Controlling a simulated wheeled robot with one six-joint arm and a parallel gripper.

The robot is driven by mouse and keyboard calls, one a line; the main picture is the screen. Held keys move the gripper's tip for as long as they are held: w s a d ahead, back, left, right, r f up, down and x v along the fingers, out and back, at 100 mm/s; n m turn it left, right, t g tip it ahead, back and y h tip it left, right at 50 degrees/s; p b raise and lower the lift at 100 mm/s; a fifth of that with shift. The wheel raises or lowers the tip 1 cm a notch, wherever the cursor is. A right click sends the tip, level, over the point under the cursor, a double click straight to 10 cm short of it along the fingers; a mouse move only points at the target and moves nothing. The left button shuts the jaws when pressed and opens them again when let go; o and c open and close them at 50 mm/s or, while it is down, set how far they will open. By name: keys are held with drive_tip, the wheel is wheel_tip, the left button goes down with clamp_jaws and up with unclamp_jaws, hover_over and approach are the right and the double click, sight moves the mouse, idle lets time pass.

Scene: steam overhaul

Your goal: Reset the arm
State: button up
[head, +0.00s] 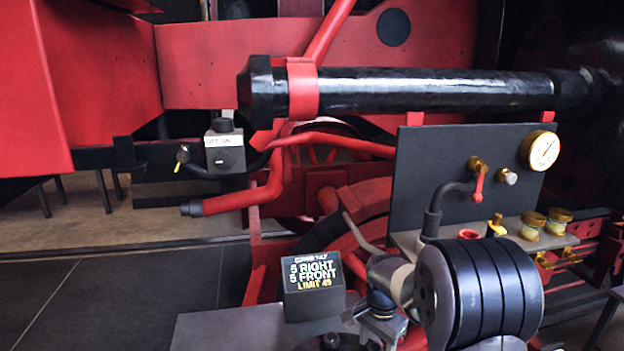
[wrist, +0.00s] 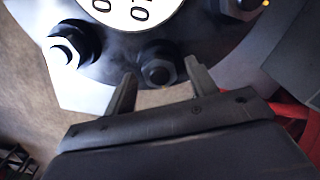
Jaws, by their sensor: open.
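My gripper (wrist: 162,85) shows in the wrist view, its two short grey fingers apart and nothing held between them. A dark hex nut (wrist: 157,72) on a grey metal flange (wrist: 115,60) appears between the fingertips. I cannot tell whether the fingers reach around it or stay short of it. A white plate with black digits (wrist: 128,8) is cut off at the top of that view. In the head view I cannot make out my gripper clearly.
A black box lettered 5 RIGHT, 5 FRONT (head: 313,287) stands at lower middle. A dark panel (head: 455,165) carries a round gauge (head: 539,150), with brass fittings (head: 532,225) on a ledge below. A black pipe (head: 430,90) crosses above. Open floor (head: 110,290) lies at left.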

wheel_tip(320, 180, up, 11)
wheel_tip(320, 180, down, 11)
drive_tip(key=shift+r, duration=0.15)
drive_tip(key=n+p, duration=0.1)
drive_tip(key=n, duration=0.5)
drive_tip(key=n+p, duration=0.2)
drive_tip(key=n, duration=0.5)
wheel_tip(320, 180, up, 10)
drive_tip(key=b, duration=0.1)
drive_tip(key=shift+r, duration=0.15)
idle(0.5)
drive_tip(key=shift+a+b, duration=0.1)
drive_tip(key=shift+b, duration=0.2)
